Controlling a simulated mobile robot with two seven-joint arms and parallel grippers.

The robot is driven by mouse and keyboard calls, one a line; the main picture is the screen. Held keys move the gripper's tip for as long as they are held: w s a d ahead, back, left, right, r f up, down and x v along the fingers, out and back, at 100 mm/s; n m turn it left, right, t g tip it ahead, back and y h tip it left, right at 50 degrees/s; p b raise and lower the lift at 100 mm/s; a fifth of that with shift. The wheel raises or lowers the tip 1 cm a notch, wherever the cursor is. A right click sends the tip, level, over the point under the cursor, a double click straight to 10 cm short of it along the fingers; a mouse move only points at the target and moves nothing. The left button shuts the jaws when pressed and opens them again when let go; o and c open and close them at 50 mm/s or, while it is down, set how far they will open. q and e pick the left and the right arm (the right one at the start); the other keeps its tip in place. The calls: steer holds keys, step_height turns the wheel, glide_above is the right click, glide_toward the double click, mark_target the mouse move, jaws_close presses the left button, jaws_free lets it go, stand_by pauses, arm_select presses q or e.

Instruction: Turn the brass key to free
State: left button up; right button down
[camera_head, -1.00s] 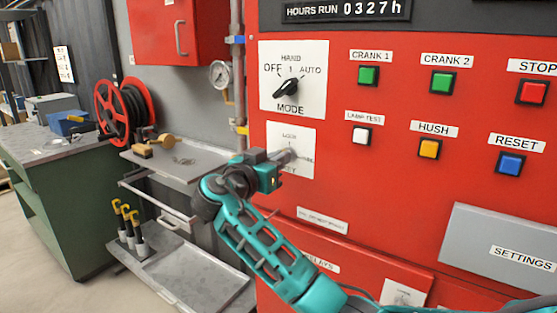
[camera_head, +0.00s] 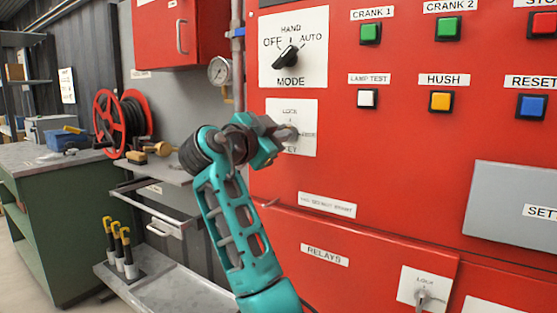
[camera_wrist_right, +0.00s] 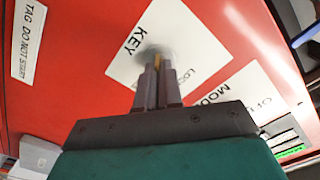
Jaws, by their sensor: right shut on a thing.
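The white key plate (camera_head: 305,112) is on the red panel, below the mode switch plate. Its label reads LOCK at the top and KEY at the bottom; a word at its right is partly covered. My right gripper (camera_head: 280,137) is at this plate, in front of a round grey lock. In the right wrist view my right gripper (camera_wrist_right: 156,80) is shut on the brass key (camera_wrist_right: 157,63). Only a small yellowish bit of the key shows between the fingertips, against the blurred lock. The key's exact angle is hard to tell. My left gripper is not in view.
The black mode knob (camera_head: 289,56) is just above the key plate. Push buttons such as the white lamp test button (camera_head: 367,98) lie to the right. A second lock plate (camera_head: 424,288) is low on the panel. A pipe with a gauge (camera_head: 220,70) stands left.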

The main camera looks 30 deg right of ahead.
steer(key=shift+d+m+b, duration=0.1)
steer(key=shift+m+b, duration=3.5)
steer(key=shift+m, duration=1.4)
steer(key=shift+s, duration=0.1)
steer(key=c, duration=1.3)
jaws_free()
steer(key=shift+f, duration=0.1)
